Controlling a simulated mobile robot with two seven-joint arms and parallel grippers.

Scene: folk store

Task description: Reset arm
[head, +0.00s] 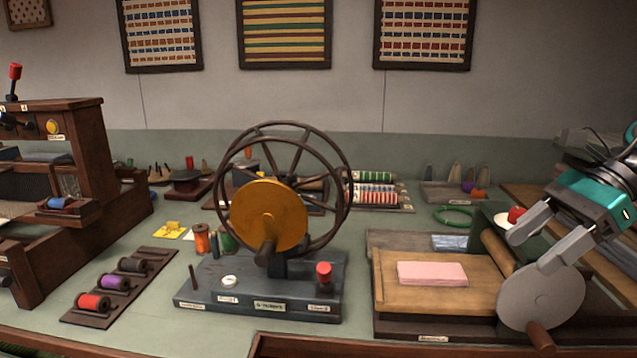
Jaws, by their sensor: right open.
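My right gripper (531,245) comes in from the right edge. Its two grey fingers are apart, with nothing held between them. It hangs above the right end of a wooden board device, by a round grey disc (541,296) with a wooden handle (540,338). Whether the lower finger touches the disc I cannot tell. A pink block (432,273) lies on the wooden board (400,298) to the left of the gripper. My left gripper does not show.
A spinning wheel (268,215) on a grey base (255,300) stands in the middle. A rack of thread spools (116,284) lies to its left, beside a wooden loom (85,190). A white dish with a red item (515,216) is close to my right gripper.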

